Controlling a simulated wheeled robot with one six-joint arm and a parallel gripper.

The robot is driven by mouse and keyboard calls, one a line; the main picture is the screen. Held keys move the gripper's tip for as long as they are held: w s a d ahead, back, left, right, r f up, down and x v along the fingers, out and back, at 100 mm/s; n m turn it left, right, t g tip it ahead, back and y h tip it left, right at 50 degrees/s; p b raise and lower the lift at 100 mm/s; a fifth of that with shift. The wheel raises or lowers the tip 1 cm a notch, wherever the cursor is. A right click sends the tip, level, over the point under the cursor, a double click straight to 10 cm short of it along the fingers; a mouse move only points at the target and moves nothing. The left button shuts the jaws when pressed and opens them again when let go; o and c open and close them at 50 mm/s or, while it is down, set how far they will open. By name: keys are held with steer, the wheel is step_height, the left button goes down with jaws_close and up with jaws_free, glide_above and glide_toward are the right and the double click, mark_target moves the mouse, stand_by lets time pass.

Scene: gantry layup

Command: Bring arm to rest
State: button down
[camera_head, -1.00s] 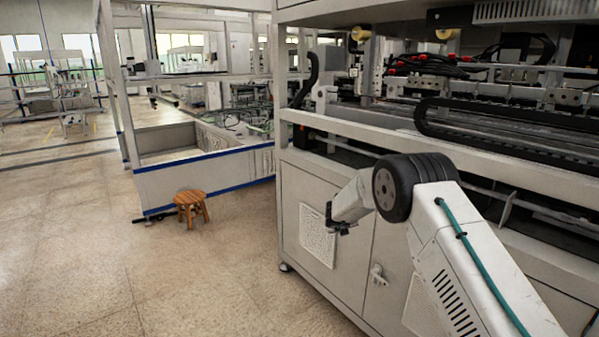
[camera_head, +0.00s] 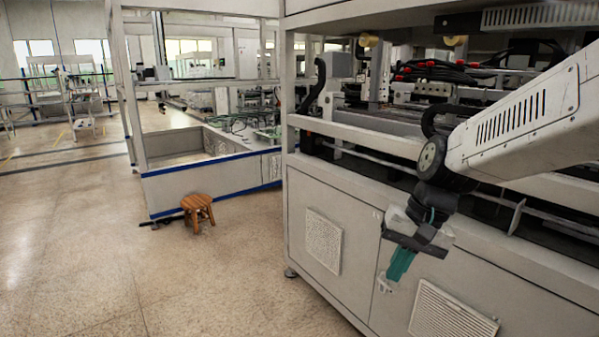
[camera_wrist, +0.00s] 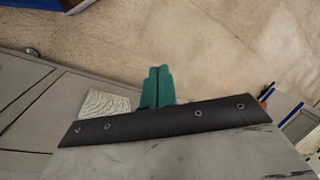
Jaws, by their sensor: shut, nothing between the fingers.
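My gripper (camera_head: 399,265) hangs at the lower right of the head view, in front of the grey machine's cabinet doors. Its teal fingers are shut with nothing between them and point down. My arm reaches in from the right edge, bent downward at the wrist. In the wrist view, the teal fingers (camera_wrist: 158,87) lie side by side over the tan floor, and the dark gripper body crosses the lower middle.
The large grey machine (camera_head: 345,195) with cables and rails fills the right side, close behind my arm. A wooden stool (camera_head: 198,208) stands on the floor near a blue-striped low enclosure (camera_head: 215,186). The floor (camera_head: 90,250) at left is clear.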

steer(key=s+d+r+n+h, duration=0.1)
steer(key=s+d, duration=0.2)
steer(key=s, duration=0.3)
steer(key=s+d+r+t+h, duration=0.1)
steer(key=s+d, duration=0.1)
steer(key=s, duration=0.5)
steer(key=s+d+r+n+h, duration=0.1)
steer(key=s+d+r, duration=0.1)
steer(key=s, duration=0.5)
steer(key=shift+d+n, duration=0.3)
steer(key=shift+d, duration=0.55)
